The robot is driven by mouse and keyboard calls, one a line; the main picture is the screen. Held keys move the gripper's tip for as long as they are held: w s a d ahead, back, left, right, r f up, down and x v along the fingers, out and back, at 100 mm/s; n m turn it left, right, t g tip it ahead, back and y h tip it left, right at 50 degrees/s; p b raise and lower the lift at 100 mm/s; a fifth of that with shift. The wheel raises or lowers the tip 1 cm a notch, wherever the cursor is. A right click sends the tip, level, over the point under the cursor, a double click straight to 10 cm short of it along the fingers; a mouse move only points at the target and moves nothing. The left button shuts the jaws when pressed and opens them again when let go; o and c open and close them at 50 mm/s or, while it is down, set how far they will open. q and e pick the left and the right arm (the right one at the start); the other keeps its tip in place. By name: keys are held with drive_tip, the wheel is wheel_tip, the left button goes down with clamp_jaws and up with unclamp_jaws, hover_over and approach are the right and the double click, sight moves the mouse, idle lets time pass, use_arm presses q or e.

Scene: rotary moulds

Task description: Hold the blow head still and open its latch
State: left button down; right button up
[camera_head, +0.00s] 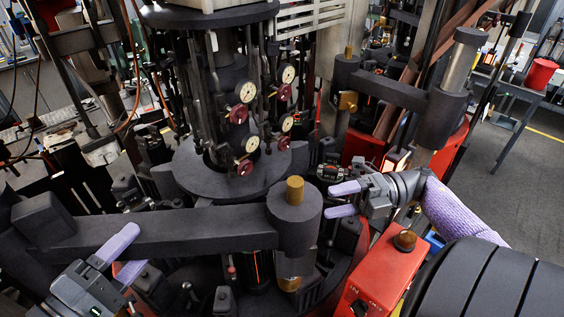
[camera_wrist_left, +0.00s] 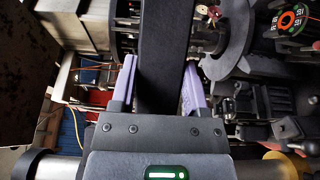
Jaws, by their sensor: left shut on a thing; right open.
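The blow head is a dark cylinder (camera_head: 294,222) with a brass knob (camera_head: 295,190) on top, at the right end of a thick dark arm (camera_head: 190,231). A brass piece (camera_head: 290,284) shows low on the cylinder; I cannot tell whether it is the latch. My left gripper (camera_head: 139,247) is shut on the dark arm, left of the cylinder. In the left wrist view the dark bar (camera_wrist_left: 160,60) passes between its two lilac fingers. My right gripper (camera_head: 330,201) is open and empty, right of the cylinder, its fingers pointing left towards it and apart from it.
A red box (camera_head: 381,272) with an amber dome stands below my right gripper. A column with dial gauges (camera_head: 250,143) rises behind the arm. A second dark arm with a brass knob (camera_head: 348,50) stands at the back right. Grey floor (camera_head: 500,185) is open at right.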

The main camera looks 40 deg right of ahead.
drive_tip(key=x, duration=0.9)
drive_tip(key=shift+w+a, duration=0.15)
drive_tip(key=shift+a, duration=0.1)
clamp_jaws()
